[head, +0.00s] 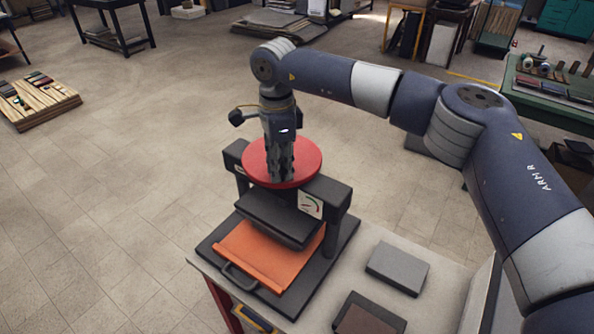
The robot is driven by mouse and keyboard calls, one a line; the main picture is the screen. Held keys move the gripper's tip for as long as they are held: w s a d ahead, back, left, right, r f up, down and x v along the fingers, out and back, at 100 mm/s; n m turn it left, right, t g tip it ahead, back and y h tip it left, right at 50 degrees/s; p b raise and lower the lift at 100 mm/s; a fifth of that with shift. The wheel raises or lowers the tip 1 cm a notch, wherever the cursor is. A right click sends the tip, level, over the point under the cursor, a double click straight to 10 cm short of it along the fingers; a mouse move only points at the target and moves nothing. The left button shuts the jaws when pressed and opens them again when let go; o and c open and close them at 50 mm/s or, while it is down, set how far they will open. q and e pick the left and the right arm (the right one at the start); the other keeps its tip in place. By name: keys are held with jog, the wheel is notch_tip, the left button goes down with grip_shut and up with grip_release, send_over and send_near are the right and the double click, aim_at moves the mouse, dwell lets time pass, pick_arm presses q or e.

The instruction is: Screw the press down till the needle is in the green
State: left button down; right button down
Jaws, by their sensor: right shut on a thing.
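The press (340,197) is a dark frame on a dark base at the front of a light bench top. Its red round wheel (258,163) sits on top of the frame. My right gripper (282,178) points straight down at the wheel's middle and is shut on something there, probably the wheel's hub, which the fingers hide. A dark pressing plate (278,218) hangs below the crossbeam, over an orange cover (262,258). The gauge (311,204) is on the frame's right front. It has a green part, but the needle's exact place is too small to tell. My left gripper is not in view.
A grey block (397,268) and a dark tray with a brown piece (366,318) lie on the bench right of the press. A handle (238,276) sticks out at the press's front.

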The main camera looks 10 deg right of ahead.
jog(key=shift+w+a+m+b, duration=0.2)
jog(key=shift+a+m+b, duration=0.2)
jog(key=shift+a+m, duration=0.45)
jog(key=shift+w+a+r, duration=0.1)
jog(key=shift+a, duration=0.1)
jog(key=shift+w+a, duration=0.15)
jog(key=shift+a, duration=0.05)
jog(key=c, duration=1.4)
grip_release()
jog(key=shift+c, duration=0.2)
jog(key=shift+r, duration=0.3)
notch_tip(320, 180, up, 11)
jog(key=shift+r, duration=0.15)
